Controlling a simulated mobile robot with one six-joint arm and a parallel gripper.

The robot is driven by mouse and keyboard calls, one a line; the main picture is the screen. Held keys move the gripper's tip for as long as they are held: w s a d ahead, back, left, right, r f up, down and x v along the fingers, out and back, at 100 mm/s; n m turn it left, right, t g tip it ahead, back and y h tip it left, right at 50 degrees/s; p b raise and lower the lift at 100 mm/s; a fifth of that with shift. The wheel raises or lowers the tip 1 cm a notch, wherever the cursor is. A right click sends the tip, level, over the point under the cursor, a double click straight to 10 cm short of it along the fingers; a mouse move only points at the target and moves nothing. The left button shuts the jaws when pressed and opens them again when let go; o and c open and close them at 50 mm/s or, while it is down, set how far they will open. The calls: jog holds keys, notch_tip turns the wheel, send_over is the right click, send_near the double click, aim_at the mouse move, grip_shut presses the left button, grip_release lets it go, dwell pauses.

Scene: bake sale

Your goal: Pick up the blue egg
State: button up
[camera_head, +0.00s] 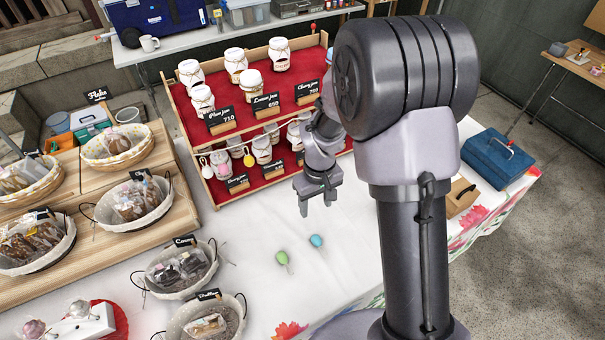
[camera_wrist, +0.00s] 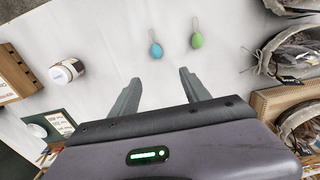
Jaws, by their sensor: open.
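The blue egg (camera_head: 316,240) lies on the white tablecloth, just right of a green egg (camera_head: 282,258). Each has a thin loop or string at one end. In the wrist view the blue egg (camera_wrist: 156,50) is near the top middle, with the green egg (camera_wrist: 197,41) to its right. My gripper (camera_head: 317,207) is above the table, behind the eggs in the head view. In the wrist view its two fingers (camera_wrist: 160,85) are apart with only tablecloth between them, and the blue egg lies beyond their tips, untouched. Nothing hides either egg.
A red stepped stand (camera_head: 176,98) with several jam jars is behind my gripper. Baskets of baked goods, one labelled basket (camera_head: 180,290) among them, stand on the left. A jar (camera_wrist: 67,71) lies left of the fingers in the wrist view. The cloth around the eggs is clear.

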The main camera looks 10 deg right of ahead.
jog(key=b, duration=0.4)
send_over(317, 239)
jog(key=f, duration=1.4)
jog(key=shift+a, duration=0.3)
jog(key=f+b, duration=0.1)
jog(key=f, duration=0.1)
jog(key=f+b, duration=0.2)
jog(key=f, duration=0.1)
jog(key=shift+d+f, duration=0.3)
jog(key=shift+r, duration=0.15)
jog(key=shift+c, duration=0.4)
grip_shut()
